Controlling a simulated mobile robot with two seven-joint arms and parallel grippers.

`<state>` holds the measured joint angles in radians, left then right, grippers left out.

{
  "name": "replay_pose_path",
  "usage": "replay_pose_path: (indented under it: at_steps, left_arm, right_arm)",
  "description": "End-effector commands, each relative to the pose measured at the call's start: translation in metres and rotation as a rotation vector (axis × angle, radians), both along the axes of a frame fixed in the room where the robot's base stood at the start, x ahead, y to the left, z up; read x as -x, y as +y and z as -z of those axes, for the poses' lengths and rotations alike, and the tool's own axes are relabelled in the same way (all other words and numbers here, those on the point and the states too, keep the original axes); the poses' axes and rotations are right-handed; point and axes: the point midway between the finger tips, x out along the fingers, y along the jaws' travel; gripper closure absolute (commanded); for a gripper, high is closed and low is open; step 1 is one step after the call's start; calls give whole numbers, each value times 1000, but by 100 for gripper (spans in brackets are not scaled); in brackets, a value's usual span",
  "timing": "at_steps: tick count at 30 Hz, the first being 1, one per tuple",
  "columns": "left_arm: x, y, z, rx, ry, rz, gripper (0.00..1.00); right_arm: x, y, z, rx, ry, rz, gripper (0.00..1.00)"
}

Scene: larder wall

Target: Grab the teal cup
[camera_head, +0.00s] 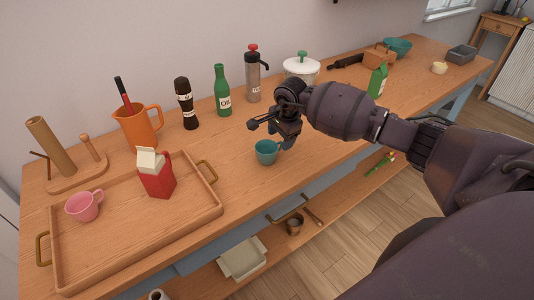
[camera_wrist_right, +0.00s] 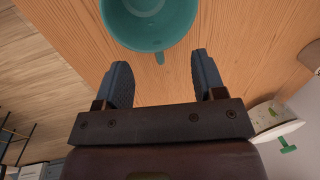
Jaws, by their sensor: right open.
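The teal cup (camera_head: 266,152) stands upright on the wooden counter, right of the tray, in the head view. In the right wrist view the teal cup (camera_wrist_right: 150,28) is at the top, cut off by the frame edge, with its handle pointing toward my right gripper (camera_wrist_right: 162,66). The two fingers are apart with nothing clamped between them. The handle's end lies near the gap between the fingertips, and the cup body is just beyond them. In the head view my right gripper (camera_head: 271,130) is just above and beside the cup. My left gripper is not seen.
A wooden tray (camera_head: 110,250) holds a pink cup (camera_head: 84,206) and a red-and-white carton (camera_head: 157,174). Behind stand an orange jug (camera_head: 138,127), a dark mill (camera_head: 186,104), a green bottle (camera_head: 222,92) and a pump flask (camera_head: 254,78). A white lidded pot (camera_head: 301,68) is behind my arm.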

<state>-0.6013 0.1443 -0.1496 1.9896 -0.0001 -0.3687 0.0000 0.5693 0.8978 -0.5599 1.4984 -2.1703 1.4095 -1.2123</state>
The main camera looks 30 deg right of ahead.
Motion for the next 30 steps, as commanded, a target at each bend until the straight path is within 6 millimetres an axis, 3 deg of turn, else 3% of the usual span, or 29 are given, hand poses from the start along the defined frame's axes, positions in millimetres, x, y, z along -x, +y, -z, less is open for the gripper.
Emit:
replay_pose_path:
  at_steps: [12,21,23,30]
  left_arm:
    - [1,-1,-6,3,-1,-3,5]
    - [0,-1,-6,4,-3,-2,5]
    - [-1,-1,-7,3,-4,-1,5]
    - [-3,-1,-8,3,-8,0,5]
  right_arm:
    - [-10,1,46,-1,2,2,37]
    - [-11,1,50,-1,1,1,37]
    - [-11,1,50,-1,1,1,43]
    - [-11,1,50,-1,1,1,79]
